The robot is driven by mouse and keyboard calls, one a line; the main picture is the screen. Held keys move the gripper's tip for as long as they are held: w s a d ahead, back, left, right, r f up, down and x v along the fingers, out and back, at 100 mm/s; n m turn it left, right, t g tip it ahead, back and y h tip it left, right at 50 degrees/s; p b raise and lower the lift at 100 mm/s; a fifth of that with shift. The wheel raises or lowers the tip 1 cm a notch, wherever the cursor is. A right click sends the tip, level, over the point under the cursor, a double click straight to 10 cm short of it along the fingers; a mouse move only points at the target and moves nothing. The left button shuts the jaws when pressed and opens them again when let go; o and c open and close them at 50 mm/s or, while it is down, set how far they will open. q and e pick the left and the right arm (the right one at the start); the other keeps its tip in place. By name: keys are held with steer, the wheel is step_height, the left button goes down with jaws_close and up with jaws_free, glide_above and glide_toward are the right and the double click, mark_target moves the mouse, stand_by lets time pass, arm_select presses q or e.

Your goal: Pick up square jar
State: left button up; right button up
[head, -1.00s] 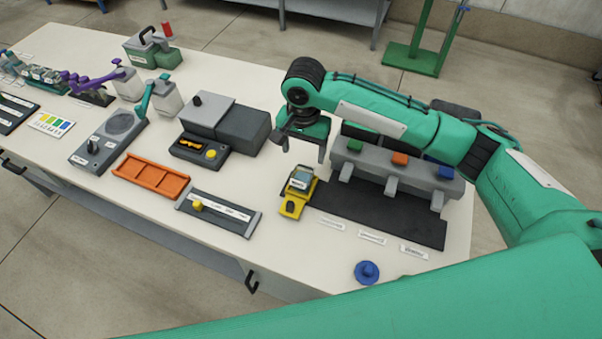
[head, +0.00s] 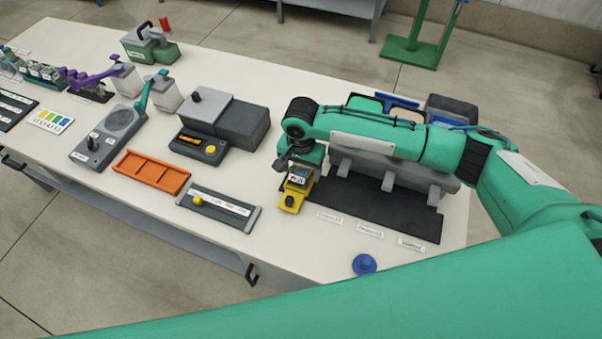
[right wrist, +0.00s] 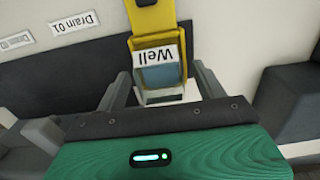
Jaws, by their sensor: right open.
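The square jar (head: 298,178) is a small clear jar with bluish contents and a white label reading "Well". It sits at the yellow holder (head: 291,202), near the left end of the black mat. In the right wrist view the jar (right wrist: 160,75) stands between the two grey fingers of my right gripper (right wrist: 162,90), with the yellow holder (right wrist: 144,20) beyond it. The fingers are open, one on each side, with gaps to the jar. In the head view my right gripper (head: 296,170) is low over the jar and partly covers it. My left gripper is not in view.
The black mat (head: 390,215) and a grey rack (head: 425,178) lie to the right. A dark grey box unit (head: 243,125) stands to the left, and a slider panel (head: 235,212) lies at the front left. A blue knob (head: 364,264) lies near the front edge.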

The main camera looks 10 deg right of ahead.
steer(key=c, duration=1.1)
steer(key=shift+r, duration=0.15)
